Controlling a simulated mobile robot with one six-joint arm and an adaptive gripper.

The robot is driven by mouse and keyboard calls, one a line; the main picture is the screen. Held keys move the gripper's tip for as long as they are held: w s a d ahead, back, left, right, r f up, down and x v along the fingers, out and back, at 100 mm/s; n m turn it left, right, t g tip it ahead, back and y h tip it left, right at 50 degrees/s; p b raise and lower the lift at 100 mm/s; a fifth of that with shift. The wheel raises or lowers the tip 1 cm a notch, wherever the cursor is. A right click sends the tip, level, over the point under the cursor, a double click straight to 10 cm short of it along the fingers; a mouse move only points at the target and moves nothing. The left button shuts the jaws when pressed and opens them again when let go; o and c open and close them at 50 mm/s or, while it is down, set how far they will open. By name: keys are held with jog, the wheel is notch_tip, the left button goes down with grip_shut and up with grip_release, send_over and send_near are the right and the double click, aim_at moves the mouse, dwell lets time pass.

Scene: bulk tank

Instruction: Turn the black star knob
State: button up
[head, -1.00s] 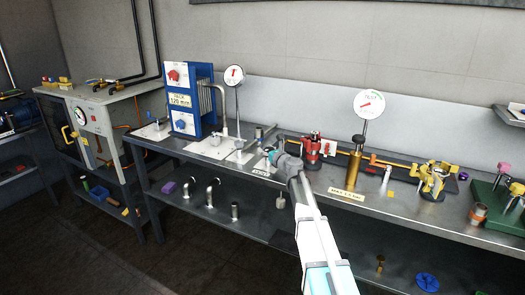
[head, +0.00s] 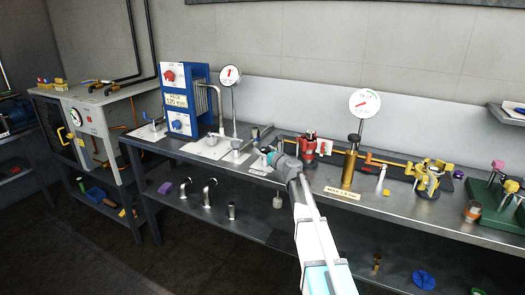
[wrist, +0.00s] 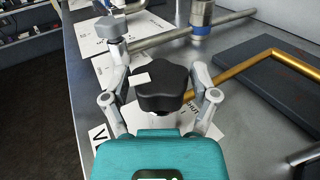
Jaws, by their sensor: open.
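The black star knob (wrist: 162,87) stands upright in the middle of the wrist view, with a small white patch at its left edge. My gripper (wrist: 158,78) is open, with one grey finger on the left and one on the right of the knob. The fingers are close to its sides; I cannot tell whether they touch it.
The bench (head: 230,165) carries a blue box unit (head: 188,100) and a red valve (head: 308,148). A brass cylinder (head: 350,168) with a dial and a yellow valve (head: 428,180) stand to the right. In the wrist view, a grey knob (wrist: 105,28) and brass pipe (wrist: 240,68) are near.

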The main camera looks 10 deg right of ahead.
jog(key=v, duration=1)
jog(key=shift+s, duration=0.3)
jog(key=shift+o, duration=0.2)
jog(key=shift+o, duration=1)
jog(key=shift+s+a+r+m+t+h, duration=0.1)
jog(key=shift+s+a+m+t+h, duration=0.2)
jog(key=shift+s+a+m+h, duration=0.6)
jog(key=shift+s+a+m+t+h, duration=0.35)
jog(key=shift+s+h, duration=0.35)
jog(key=shift+h, duration=0.4)
jog(key=shift+s+a+m+h, duration=0.1)
jog(key=shift+s+m+h, duration=0.5)
jog(key=shift+h, duration=0.3)
jog(key=shift+w, duration=0.15)
jog(key=w, duration=0.4)
jog(key=w+a, duration=0.1)
jog(key=w, duration=0.8)
jog(key=shift+w+a, duration=0.15)
jog(key=shift+w, duration=0.15)
